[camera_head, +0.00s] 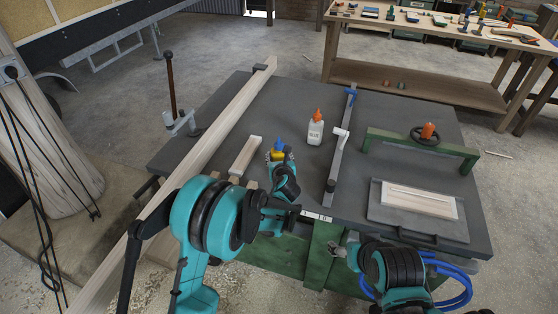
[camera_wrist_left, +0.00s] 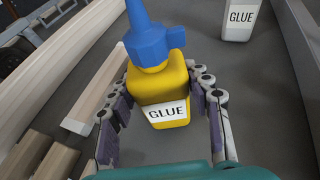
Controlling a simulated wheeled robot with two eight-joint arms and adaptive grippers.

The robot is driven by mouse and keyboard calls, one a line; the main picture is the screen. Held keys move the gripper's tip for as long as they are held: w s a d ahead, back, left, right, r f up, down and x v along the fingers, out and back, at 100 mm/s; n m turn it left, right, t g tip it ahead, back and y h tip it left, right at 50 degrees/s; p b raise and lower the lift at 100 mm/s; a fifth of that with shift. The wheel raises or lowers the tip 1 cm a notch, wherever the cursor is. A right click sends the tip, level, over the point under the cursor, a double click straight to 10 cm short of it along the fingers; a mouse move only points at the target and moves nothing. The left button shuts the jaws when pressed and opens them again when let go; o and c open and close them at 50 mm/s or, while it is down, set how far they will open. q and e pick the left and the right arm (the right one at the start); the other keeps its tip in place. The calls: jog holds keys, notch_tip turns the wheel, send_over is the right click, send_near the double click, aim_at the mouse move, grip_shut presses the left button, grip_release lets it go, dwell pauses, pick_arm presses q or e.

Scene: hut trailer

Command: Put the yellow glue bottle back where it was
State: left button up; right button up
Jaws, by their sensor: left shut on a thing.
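The yellow glue bottle (camera_wrist_left: 160,95) has a blue nozzle cap and a white GLUE label. In the left wrist view it stands between the fingers of my left gripper (camera_wrist_left: 163,115), which is shut on it. In the head view the yellow bottle (camera_head: 277,153) shows mostly as its blue cap above my left gripper (camera_head: 278,160), over the grey table near its front left part. Whether its base touches the table is hard to tell. My right arm is at the lower right of the head view; its fingertips are not clear.
A white glue bottle (camera_head: 315,129) with an orange tip stands behind and to the right. A short wood block (camera_head: 246,156) lies just left, beside a long plank (camera_head: 215,130). A metal fence bar (camera_head: 342,140) and a green frame (camera_head: 420,144) are to the right on the grey table (camera_head: 385,125).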

pick_arm(q)
jog(key=shift+f, duration=0.15)
jog(key=o, duration=1.6)
